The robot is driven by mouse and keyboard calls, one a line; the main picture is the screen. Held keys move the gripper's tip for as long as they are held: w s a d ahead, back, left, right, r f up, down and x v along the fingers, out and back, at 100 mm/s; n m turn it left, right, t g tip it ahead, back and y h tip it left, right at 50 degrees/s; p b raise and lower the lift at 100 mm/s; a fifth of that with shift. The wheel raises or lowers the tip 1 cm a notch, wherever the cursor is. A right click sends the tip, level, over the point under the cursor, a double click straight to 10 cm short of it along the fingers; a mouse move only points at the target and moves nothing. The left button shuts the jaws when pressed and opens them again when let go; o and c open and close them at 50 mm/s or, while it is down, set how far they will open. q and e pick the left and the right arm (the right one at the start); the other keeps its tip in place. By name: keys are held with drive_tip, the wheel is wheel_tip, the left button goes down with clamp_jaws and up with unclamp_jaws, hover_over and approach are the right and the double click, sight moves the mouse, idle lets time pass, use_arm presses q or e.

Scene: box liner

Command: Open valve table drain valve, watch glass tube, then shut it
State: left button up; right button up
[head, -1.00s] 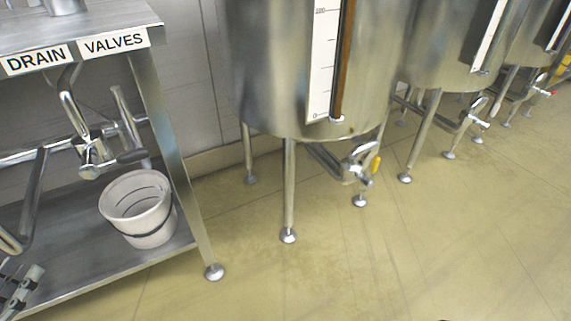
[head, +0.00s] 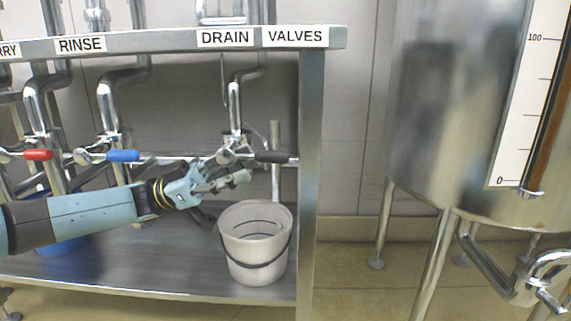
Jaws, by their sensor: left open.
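The valve table (head: 180,39) carries labels RINSE, DRAIN and VALVES along its front edge. Below the DRAIN label (head: 226,37) hangs the drain valve (head: 232,152), whose dark handle (head: 272,157) points right, level along the rail. My left gripper (head: 243,178) is open, just below and in front of this valve. I cannot tell whether it touches it. The glass tube (head: 551,110), with brown liquid, runs up the steel tank at right beside a white scale (head: 518,100). Its top is out of view. My right gripper is not in view.
A whitish bucket (head: 256,243) stands on the lower shelf (head: 130,266) under the drain valve. A red-handled valve (head: 38,155) and a blue-handled valve (head: 122,156) are to the left. The table leg (head: 311,190) stands right of the bucket. Open floor lies between table and tank.

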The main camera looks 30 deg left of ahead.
sight(260, 162)
use_arm(q)
drive_tip(key=b+x, duration=0.1)
drive_tip(key=x, duration=0.4)
drive_tip(key=shift+w+d, duration=0.15)
drive_tip(key=shift+d, duration=0.2)
drive_tip(key=shift+w+d+r, duration=0.2)
drive_tip(key=shift+d+r, duration=0.05)
drive_tip(key=shift+d, duration=0.05)
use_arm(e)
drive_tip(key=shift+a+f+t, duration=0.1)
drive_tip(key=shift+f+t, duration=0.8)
use_arm(q)
drive_tip(key=shift+c, duration=0.4)
clamp_jaws()
